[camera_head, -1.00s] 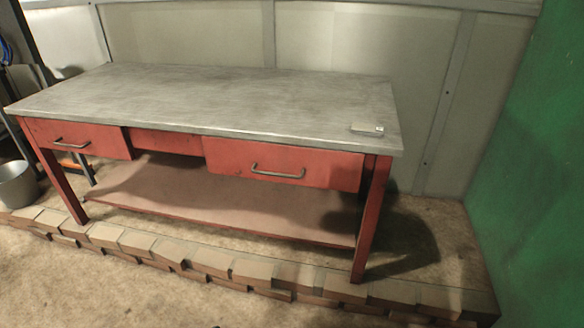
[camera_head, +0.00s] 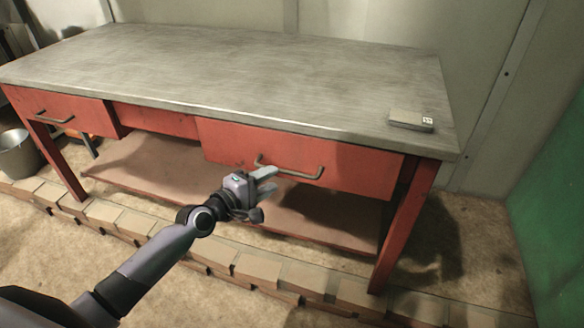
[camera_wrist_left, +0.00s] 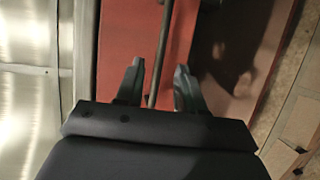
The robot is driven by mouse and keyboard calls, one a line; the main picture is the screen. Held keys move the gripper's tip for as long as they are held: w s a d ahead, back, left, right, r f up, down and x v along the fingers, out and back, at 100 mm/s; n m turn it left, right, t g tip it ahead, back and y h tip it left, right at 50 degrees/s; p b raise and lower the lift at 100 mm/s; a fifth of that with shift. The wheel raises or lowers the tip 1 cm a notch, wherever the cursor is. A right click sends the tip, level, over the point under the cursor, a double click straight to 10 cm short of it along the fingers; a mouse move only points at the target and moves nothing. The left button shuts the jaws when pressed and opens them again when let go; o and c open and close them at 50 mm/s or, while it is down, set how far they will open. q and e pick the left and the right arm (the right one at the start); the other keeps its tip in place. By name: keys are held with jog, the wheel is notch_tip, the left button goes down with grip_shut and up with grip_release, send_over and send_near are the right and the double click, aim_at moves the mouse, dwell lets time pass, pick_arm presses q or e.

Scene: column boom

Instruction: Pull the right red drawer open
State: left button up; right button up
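The right red drawer (camera_head: 350,168) is under the grey tabletop, and its front looks shut. Its dark bar handle (camera_head: 305,176) runs across the front. My left gripper (camera_head: 271,179) is in front of the drawer, by the handle's left part. In the left wrist view the two fingers (camera_wrist_left: 159,76) are spread apart. The handle (camera_wrist_left: 163,45) shows as a bar running between them, with a gap to each finger. How deep the bar lies between the fingers is hard to tell. My right gripper is not in view.
The table (camera_head: 230,70) has a left red drawer (camera_head: 62,112), a lower shelf (camera_head: 150,170) and red legs. A small box (camera_head: 411,120) lies on top at the right. A row of bricks (camera_head: 255,265) edges the floor in front. A bucket (camera_head: 18,155) stands at the left.

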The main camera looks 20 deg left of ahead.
aim_at(283, 173)
pick_arm(q)
jog(key=shift+b+x, duration=0.95)
jog(key=shift+x, duration=2.25)
grip_shut()
